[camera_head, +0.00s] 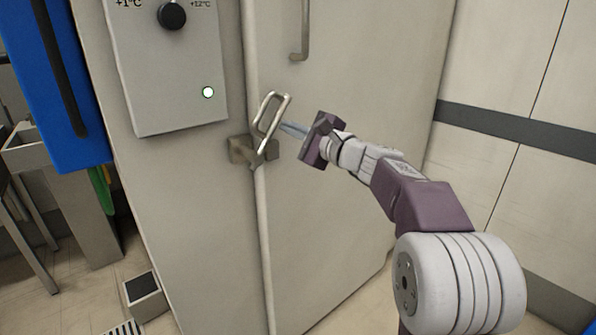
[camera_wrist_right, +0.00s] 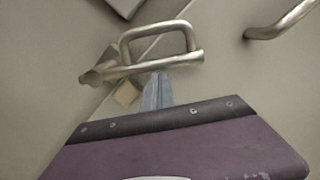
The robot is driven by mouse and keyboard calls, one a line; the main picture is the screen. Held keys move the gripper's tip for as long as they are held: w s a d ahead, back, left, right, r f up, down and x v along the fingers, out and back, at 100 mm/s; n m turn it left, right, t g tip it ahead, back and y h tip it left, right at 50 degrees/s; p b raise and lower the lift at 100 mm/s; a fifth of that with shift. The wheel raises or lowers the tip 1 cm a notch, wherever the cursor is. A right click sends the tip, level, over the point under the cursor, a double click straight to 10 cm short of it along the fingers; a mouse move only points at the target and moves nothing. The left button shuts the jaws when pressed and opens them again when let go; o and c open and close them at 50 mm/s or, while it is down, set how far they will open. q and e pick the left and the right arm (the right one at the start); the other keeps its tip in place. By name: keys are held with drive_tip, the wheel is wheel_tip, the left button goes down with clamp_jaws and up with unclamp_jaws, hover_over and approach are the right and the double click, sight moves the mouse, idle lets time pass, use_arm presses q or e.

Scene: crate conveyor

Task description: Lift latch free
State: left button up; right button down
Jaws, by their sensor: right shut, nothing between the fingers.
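The latch (camera_head: 269,118) is a metal loop handle on a bracket (camera_head: 241,150) at the seam between the cold-room door (camera_head: 350,110) and its frame. The loop points up and leans a little right. My right gripper (camera_head: 285,127) is shut with nothing between its fingers, its tips right at the loop's right side. In the right wrist view the latch loop (camera_wrist_right: 160,45) lies just beyond the shut fingertips (camera_wrist_right: 158,80). I cannot tell whether they touch. My left gripper is not in view.
A vertical door handle (camera_head: 304,30) is above and right of the latch; it also shows in the right wrist view (camera_wrist_right: 283,22). A control box (camera_head: 165,90) with a black knob and lit button is left of the latch. Grey-banded wall panels stand at right.

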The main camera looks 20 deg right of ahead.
drive_tip(key=s+a+r+n+b, duration=0.2)
drive_tip(key=a+r+n+b, duration=0.1)
drive_tip(key=n, duration=0.4)
drive_tip(key=shift+a+b, duration=0.55)
drive_tip(key=shift+a, duration=0.6)
drive_tip(key=shift+w, duration=0.1)
